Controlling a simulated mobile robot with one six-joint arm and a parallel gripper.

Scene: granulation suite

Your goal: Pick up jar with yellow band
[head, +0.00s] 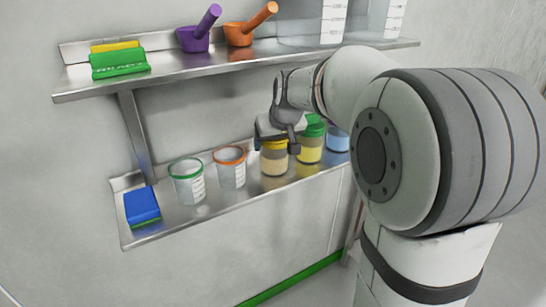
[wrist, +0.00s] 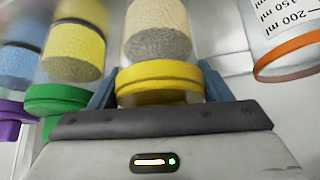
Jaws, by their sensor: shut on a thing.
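The jar with the yellow band (head: 274,163) is at the lower shelf in the head view. It is clear, with a yellow lid-like band and beige and grey granules. My gripper (head: 277,146) is shut on it from above, with a finger on either side of the band. In the wrist view my gripper (wrist: 158,84) has the yellow band (wrist: 160,78) between its blue-grey fingers. The jar looks upright. I cannot tell whether its base touches the shelf.
A green-lidded jar (head: 311,148) with yellow granules stands close at right, then a blue-filled jar (head: 337,141). An orange-rimmed cup (head: 230,174), a green-rimmed cup (head: 187,187) and a blue block (head: 142,205) stand left. The upper shelf (head: 170,75), holding scoops, is overhead.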

